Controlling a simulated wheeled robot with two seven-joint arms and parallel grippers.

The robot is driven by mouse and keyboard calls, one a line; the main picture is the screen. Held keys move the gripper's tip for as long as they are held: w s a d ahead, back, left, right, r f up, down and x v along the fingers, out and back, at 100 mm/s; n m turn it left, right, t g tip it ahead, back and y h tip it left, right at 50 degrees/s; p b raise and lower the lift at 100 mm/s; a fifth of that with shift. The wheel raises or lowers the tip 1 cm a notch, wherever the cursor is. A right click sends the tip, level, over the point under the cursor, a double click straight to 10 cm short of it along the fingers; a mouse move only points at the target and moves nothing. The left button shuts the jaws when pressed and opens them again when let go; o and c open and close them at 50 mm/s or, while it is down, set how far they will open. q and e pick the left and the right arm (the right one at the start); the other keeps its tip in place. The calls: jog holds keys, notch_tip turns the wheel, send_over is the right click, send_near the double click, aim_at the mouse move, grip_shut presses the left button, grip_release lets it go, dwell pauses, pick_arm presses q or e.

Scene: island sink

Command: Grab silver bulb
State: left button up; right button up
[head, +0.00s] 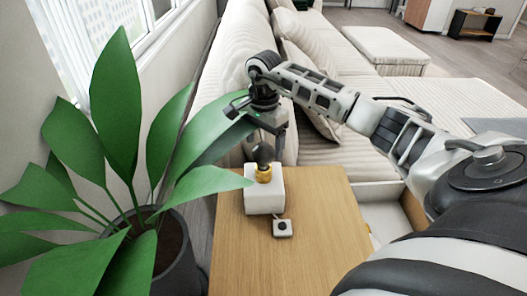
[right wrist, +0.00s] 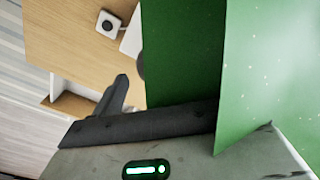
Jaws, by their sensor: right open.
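The bulb (head: 264,153) looks dark grey and sits upright in a gold socket (head: 263,174) on a white cube lamp base (head: 264,196), on the wooden table. My right gripper (head: 270,132) is open and just above and behind the bulb in the head view, pointing down. A plant leaf partly covers it there. In the right wrist view one dark finger (right wrist: 119,95) shows, and green leaf hides the other side. A sliver of the bulb (right wrist: 141,66) and part of the white base (right wrist: 132,41) show beside the leaf. My left gripper is not in view.
A potted plant (head: 172,250) stands left of the table, its broad leaves (head: 208,187) reaching over the table toward the lamp and gripper. A small white switch (head: 282,228) lies before the lamp. The table's front (head: 285,270) is clear. A cream sofa (head: 330,150) is behind.

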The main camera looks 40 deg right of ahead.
jog(key=shift+f, duration=1.5)
jog(key=c, duration=1.1)
jog(key=shift+o, duration=0.2)
